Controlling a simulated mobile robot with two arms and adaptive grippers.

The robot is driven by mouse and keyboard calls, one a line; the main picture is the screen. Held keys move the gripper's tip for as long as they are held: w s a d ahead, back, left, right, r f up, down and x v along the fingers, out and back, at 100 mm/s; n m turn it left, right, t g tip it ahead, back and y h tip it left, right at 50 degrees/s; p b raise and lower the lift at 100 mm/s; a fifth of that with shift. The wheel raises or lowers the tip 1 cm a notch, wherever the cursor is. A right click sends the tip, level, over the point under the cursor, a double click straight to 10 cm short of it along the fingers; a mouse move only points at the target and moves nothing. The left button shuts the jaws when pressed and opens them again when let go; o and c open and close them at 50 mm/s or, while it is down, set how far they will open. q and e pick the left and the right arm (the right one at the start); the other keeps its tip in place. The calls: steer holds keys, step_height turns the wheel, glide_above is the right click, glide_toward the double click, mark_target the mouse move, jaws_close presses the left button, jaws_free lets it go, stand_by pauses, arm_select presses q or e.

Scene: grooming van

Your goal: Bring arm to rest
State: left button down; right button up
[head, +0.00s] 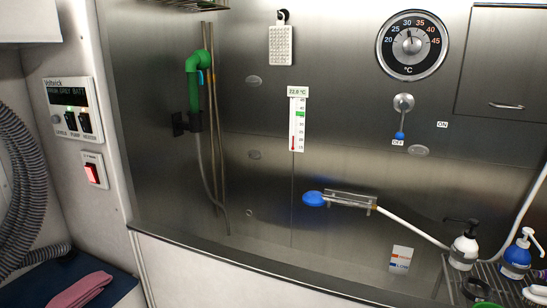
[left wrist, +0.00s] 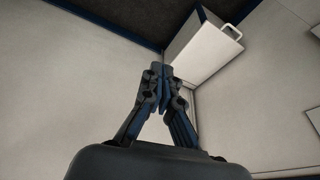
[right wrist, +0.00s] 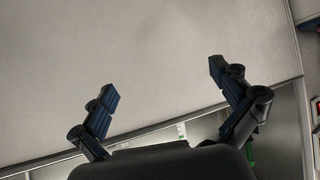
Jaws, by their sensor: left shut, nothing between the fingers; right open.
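My left gripper (left wrist: 163,88) shows in the left wrist view with its fingers together and nothing between them. Pale panels and a white box with a handle (left wrist: 205,48) lie beyond it. My right gripper (right wrist: 165,85) shows in the right wrist view with its fingers wide apart and empty. A plain pale surface fills most of the view beyond its fingers. Neither arm shows in the head view.
The head view shows a steel tub wall (head: 340,130) with a green nozzle (head: 194,85), a round temperature dial (head: 411,45) and a blue-headed sprayer (head: 314,199). Pump bottles (head: 464,248) stand on a rack at the lower right. A pink towel (head: 80,290) lies lower left.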

arm_select(q)
steer(key=w+v, duration=0.1)
steer(key=v, duration=0.7)
arm_select(e)
steer(key=s+d+f+g+h, duration=0.25)
steer(key=s+f+g, duration=0.45)
steer(key=s+f, duration=0.75)
arm_select(q)
step_height(320, 180, down, 24)
steer(key=s+g, duration=0.1)
arm_select(e)
step_height(320, 180, down, 23)
steer(key=s+g, duration=0.2)
arm_select(q)
steer(key=s+a+f+g+p, duration=0.1)
steer(key=s+a+f, duration=0.2)
steer(key=s+f, duration=1.3)
steer(key=shift+s+f, duration=0.3)
steer(key=shift+s, duration=0.45)
arm_select(e)
steer(key=s+d+f, duration=0.2)
steer(key=s+f, duration=0.6)
steer(key=s+d+f, duration=0.1)
steer(key=s+f, duration=0.7)
steer(key=s, duration=0.1)
steer(key=shift+s+d+g+y, duration=0.15)
steer(key=shift+d+g+y, duration=0.2)
steer(key=shift+g, duration=0.05)
